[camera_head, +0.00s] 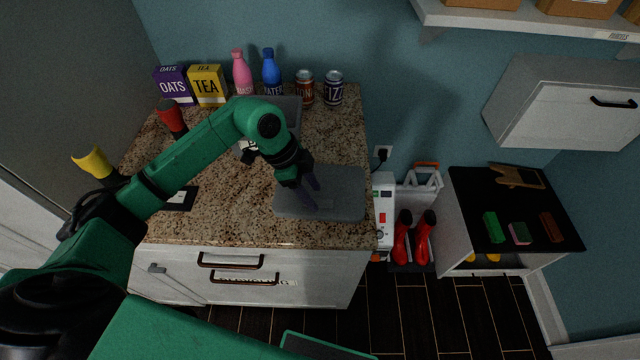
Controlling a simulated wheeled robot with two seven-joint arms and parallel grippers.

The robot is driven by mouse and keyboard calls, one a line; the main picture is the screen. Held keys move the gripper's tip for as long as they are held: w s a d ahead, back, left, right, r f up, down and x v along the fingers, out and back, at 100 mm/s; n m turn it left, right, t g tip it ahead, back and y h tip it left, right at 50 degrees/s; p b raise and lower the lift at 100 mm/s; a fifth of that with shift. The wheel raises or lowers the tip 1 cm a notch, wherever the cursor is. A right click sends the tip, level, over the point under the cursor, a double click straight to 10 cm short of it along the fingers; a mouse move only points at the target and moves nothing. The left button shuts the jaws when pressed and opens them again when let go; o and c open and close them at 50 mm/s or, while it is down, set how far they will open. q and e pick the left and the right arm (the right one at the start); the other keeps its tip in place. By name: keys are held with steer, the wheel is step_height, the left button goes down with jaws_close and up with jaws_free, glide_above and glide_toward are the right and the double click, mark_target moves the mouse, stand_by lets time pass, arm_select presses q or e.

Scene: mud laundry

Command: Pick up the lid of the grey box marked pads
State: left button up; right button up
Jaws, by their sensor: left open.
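A flat grey lid-like slab (347,191) lies on the granite counter near its right front edge. My left gripper (314,193) is open, its dark fingers pointing down over the left part of the slab. I cannot tell whether the fingers touch it. A grey box (291,108) stands farther back on the counter, partly hidden behind my left arm. A pale label shows low on its left side, but my arm hides part of it and I cannot read it. My right gripper is not in view.
Oats box (173,86), tea box (208,85), pink bottle (241,73), blue bottle (270,71) and two cans (333,88) line the counter's back. A red-topped item (171,117) stands at left. Red boots (402,238) stand beyond the right edge. Counter (335,140) behind the slab is clear.

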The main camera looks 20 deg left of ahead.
arm_select(q)
steer(key=shift+x, duration=0.95)
jaws_close()
steer(key=shift+r, duration=0.1)
steer(key=shift+d, duration=0.1)
